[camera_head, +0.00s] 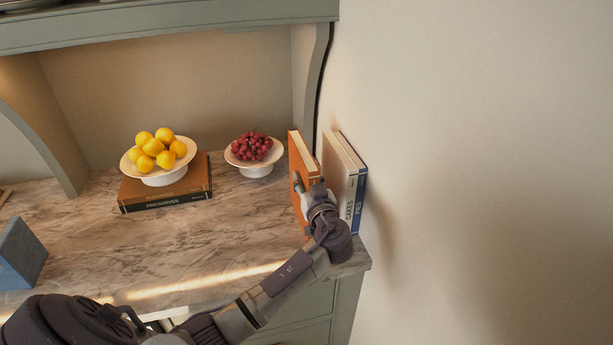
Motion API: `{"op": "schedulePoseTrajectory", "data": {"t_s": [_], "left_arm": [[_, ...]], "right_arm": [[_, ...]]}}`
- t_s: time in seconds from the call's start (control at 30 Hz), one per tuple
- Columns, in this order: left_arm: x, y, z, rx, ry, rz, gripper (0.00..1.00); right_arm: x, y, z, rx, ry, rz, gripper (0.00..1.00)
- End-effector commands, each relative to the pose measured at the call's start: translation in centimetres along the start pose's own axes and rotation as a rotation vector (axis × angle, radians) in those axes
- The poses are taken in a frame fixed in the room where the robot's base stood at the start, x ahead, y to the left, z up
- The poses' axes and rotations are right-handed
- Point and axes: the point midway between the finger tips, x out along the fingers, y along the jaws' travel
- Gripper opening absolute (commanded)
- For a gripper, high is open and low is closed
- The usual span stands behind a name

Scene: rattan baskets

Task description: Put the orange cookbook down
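The orange cookbook (296,163) stands roughly upright near the right end of the marble counter (215,245), its pale page edges facing up. The gripper and wrist hide the lower part of the near edge, so I cannot tell whether the cookbook touches the counter. Two upright books, "Cakes" (349,205) and "Pies" (360,200), stand just right of it. My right gripper is not in view.
A white stand of grapes (256,169) is close left of the cookbook. A white bowl of yellow fruit (161,178) sits on stacked books (190,196). A blue-grey block (20,258) is at far left. The middle of the counter is clear; a wall (490,180) bounds the right.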

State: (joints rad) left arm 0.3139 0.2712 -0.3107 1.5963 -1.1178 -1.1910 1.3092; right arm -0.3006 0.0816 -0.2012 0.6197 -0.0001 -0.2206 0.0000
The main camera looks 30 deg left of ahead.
Motion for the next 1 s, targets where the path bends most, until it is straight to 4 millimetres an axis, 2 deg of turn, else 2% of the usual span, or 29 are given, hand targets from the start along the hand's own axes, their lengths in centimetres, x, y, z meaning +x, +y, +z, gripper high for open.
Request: {"op": "schedulePoseTrajectory", "data": {"t_s": [0.33, 0.47, 0.57, 0.8, 1.0], "left_arm": [[-0.1, 0.0, 0.0, 0.000, 0.000, 0.000, 0.54], [-1.0, 0.1, 0.2, -0.002, 0.000, 0.002, 0.54], [-2.6, 0.1, 0.4, -0.005, -0.002, 0.003, 0.54], [-7.8, 0.1, 0.5, -0.005, -0.002, 0.004, 0.54], [-10.9, 0.1, 0.3, -0.003, -0.001, 0.002, 0.54]], "right_arm": [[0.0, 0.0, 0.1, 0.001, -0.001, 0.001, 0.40], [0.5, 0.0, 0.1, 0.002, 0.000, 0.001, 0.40], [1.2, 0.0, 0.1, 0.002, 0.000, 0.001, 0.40], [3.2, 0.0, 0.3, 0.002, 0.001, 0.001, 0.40], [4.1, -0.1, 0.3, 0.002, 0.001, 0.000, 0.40]]}}
